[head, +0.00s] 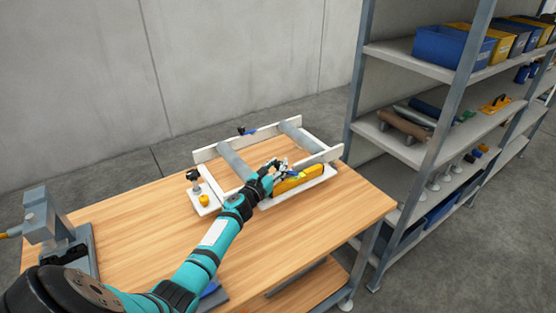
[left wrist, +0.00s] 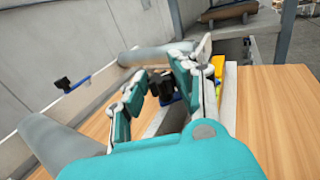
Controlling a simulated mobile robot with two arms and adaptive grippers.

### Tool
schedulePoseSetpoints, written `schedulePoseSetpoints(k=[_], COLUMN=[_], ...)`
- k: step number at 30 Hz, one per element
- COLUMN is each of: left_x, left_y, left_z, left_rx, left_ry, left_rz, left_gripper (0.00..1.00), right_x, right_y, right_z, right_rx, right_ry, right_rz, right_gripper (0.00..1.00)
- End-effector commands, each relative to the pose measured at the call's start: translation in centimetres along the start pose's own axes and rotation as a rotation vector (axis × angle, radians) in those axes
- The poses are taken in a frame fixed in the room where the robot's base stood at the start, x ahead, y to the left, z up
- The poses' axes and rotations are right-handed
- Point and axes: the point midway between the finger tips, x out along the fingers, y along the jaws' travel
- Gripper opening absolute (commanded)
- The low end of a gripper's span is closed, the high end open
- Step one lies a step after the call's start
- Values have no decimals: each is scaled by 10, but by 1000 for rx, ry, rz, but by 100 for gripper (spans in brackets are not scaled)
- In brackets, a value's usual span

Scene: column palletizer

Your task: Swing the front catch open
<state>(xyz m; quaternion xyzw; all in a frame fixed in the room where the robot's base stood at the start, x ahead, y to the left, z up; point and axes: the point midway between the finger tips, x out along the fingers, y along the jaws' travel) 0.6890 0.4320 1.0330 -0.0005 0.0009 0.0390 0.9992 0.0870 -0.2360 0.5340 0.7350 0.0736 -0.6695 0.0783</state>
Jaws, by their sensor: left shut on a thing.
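The front catch has a black knob (left wrist: 163,87) with a little blue below it in the left wrist view. In the head view its blue lever (head: 293,174) shows on the front rail of the white frame (head: 324,157), by the yellow part. My left gripper (head: 279,167) is at this catch. In the left wrist view its fingers (left wrist: 168,76) stand on both sides of the knob and are shut on it. The fingers partly hide the catch, so its exact angle is hard to tell. My right gripper is not in view.
A second catch (head: 243,131), blue with a black knob, sits on the back rail. Grey rollers (head: 233,160) span the frame. A yellow part (head: 299,179) lies along the front. A knobbed bracket (head: 194,176) stands left. A shelf rack (head: 420,150) stands right; the table's (head: 130,215) left middle is clear.

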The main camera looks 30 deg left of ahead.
Motion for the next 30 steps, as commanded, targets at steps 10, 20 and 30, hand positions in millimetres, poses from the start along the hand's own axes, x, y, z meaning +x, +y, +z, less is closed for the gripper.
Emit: schedulePoseSetpoints(k=[10,20,30], left_x=[1,1,0], left_y=[1,1,1], left_z=[0,0,0], left_rx=[0,0,1], left_ry=[-1,-1,-1], left_rz=[-96,-104,-103], left_gripper=[0,0,51], right_x=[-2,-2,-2], right_y=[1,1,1], right_z=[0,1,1], right_rx=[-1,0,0], right_ry=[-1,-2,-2], right_rz=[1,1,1], right_gripper=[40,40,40])
